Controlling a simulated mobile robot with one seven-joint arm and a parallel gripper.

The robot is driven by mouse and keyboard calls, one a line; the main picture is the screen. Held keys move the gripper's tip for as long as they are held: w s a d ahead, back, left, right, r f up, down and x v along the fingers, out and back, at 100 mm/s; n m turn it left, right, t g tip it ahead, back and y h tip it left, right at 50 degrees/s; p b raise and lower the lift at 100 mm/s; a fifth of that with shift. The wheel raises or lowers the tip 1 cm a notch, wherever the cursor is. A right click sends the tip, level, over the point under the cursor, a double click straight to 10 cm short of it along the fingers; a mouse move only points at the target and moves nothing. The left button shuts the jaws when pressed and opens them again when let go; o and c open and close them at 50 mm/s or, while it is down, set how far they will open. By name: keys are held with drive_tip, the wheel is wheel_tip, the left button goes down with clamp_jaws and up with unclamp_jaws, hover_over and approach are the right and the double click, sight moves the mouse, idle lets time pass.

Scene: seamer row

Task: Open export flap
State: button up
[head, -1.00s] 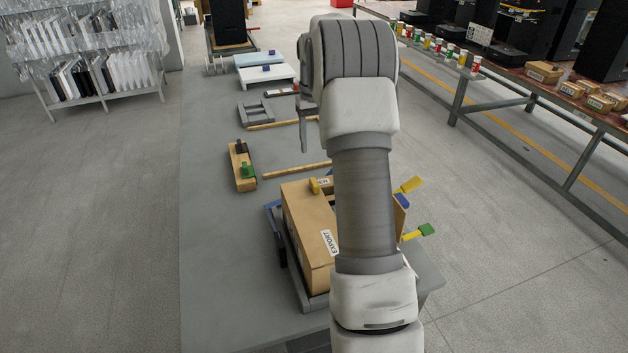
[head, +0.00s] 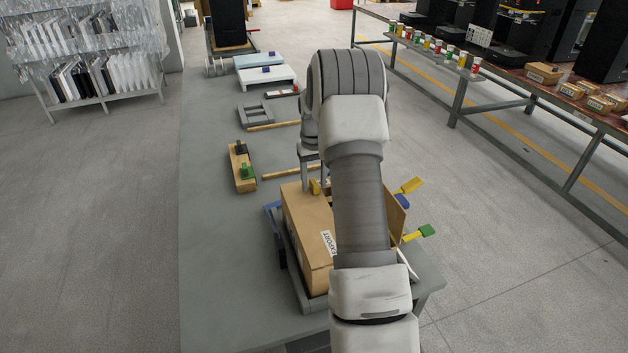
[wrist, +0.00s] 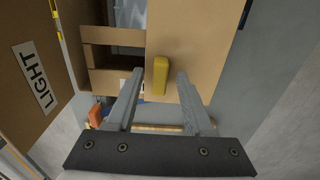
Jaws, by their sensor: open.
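A cardboard box (head: 300,228) with an EXPORT label (head: 326,243) on its panel sits in a grey tray (head: 312,303) on the bench. A yellow tab (head: 314,187) stands at its far end. My gripper (head: 312,188) is pointed down at that tab. In the wrist view, my gripper (wrist: 158,75) is open, with one finger on each side of the yellow tab (wrist: 160,76), and gaps show beside it. The tab is fixed to a tan panel (wrist: 193,40). A panel labelled LIGHT (wrist: 36,78) stands at the left. My arm hides much of the box.
Yellow, blue and green tabs stick out at the box's right side, including a green one (head: 427,231). A wooden block with black and green knobs (head: 241,170) and a wooden rod (head: 290,171) lie beyond. The bench's left side (head: 222,270) is clear.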

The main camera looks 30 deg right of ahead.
clamp_jaws()
idle(1.3)
